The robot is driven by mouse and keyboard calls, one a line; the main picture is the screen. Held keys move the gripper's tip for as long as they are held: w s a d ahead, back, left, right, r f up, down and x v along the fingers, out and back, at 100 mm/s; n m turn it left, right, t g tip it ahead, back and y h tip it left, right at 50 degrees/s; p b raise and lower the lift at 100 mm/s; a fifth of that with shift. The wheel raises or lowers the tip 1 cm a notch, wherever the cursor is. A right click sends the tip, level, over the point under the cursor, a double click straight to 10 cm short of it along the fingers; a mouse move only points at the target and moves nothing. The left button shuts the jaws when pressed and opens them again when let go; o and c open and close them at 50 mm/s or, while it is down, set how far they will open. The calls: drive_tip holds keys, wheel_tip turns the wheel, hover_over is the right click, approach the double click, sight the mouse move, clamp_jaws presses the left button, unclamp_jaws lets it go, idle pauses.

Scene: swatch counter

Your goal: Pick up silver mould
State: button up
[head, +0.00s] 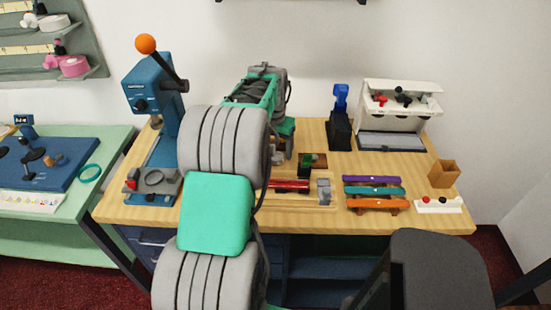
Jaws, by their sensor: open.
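A small silver-grey block (324,191), which looks like the silver mould, sits at the right end of the light wooden tray (300,206) on the counter. A dark red bar lies to its left in the tray. My gripper (277,158) shows only in part, behind my own forearm, above the left part of the tray and up and left of the silver block. It is open and apart from the block. Its fingertips are mostly hidden, and so is the left end of the tray.
A blue press (158,95) with an orange-knobbed lever stands left. Purple, teal and orange bars (374,190) lie on a rack right of the tray. A blue-black device (340,120), white machine (397,112) and brown box (443,174) stand behind and right.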

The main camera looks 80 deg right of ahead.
sight(277, 159)
wheel_tip(277, 159, down, 3)
drive_tip(key=shift+d+r, duration=0.15)
drive_tip(key=shift+r, duration=0.05)
drive_tip(key=shift+c, duration=0.3)
clamp_jaws()
